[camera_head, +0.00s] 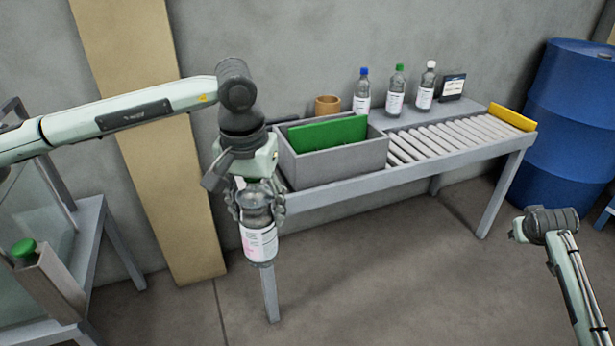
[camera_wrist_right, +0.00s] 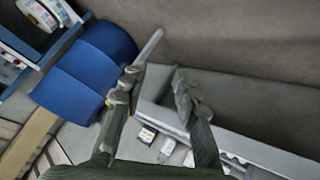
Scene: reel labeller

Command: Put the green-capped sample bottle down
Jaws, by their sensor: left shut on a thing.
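My left gripper (camera_head: 260,200) is shut around the upper part of a clear grey bottle (camera_head: 260,240) with a white and pink label. It holds the bottle roughly upright in the air, in front of the conveyor table's left end. Another bottle with a green cap (camera_head: 398,82) stands on the ledge behind the rollers, between a blue-capped bottle (camera_head: 362,92) and a white-capped bottle (camera_head: 426,86). My right gripper (camera_wrist_right: 158,98) is open and empty in the right wrist view.
A grey bin (camera_head: 335,167) with a green panel (camera_head: 328,132) sits on the table's left end. The rollers (camera_head: 440,140) are bare, with a yellow stop (camera_head: 514,118) at their right end. A brown cup (camera_head: 327,105) and small dark sign (camera_head: 452,87) stand behind. A blue barrel (camera_head: 568,110) is right.

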